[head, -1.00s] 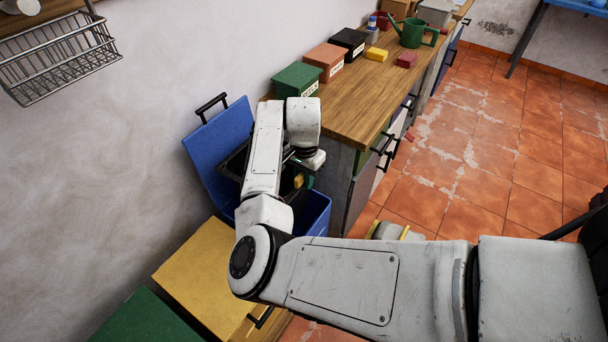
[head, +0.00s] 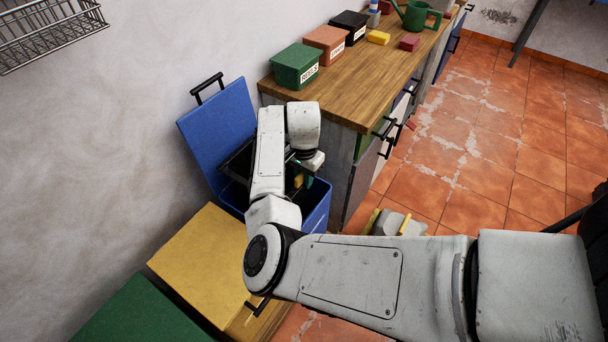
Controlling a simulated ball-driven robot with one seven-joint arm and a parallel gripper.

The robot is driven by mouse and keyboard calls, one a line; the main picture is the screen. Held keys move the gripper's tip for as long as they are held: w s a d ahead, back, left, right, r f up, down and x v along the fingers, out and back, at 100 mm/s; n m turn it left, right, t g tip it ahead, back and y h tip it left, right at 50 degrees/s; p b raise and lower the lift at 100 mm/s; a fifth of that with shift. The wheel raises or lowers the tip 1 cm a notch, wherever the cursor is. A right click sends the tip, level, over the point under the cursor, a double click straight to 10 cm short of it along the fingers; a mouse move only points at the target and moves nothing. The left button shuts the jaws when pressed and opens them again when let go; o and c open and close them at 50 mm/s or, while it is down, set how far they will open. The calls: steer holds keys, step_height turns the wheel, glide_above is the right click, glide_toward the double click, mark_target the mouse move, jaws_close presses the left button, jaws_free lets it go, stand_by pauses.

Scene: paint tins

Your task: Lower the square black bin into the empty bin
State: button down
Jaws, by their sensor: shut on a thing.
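The square black bin (head: 239,160) is mostly hidden behind my arm. Its dark rim shows left of the arm, at the mouth of a blue bin (head: 318,208) whose blue lid (head: 216,137) stands open against the wall. My gripper (head: 301,172) is at the black bin's right side, shut on it; the fingers are largely hidden by the wrist. Small yellow and green patches show below the wrist. How deep the black bin sits in the blue bin, and the blue bin's inside, cannot be seen.
A yellow-topped bin (head: 196,262) and a green one (head: 128,312) stand nearer along the wall. The wooden counter (head: 345,97) beyond holds green (head: 296,66), orange (head: 327,42) and black (head: 349,25) boxes and a watering can (head: 415,16). Tiled floor lies open at right.

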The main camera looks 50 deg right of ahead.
mark_target(304, 193)
steer(key=shift+f+b, duration=1.55)
steer(key=shift+f, duration=1.3)
steer(key=c, duration=0.9)
jaws_free()
steer(key=shift+c, duration=0.2)
step_height(304, 193, up, 11)
steer(key=shift+f+p, duration=0.15)
steer(key=shift+p, duration=0.15)
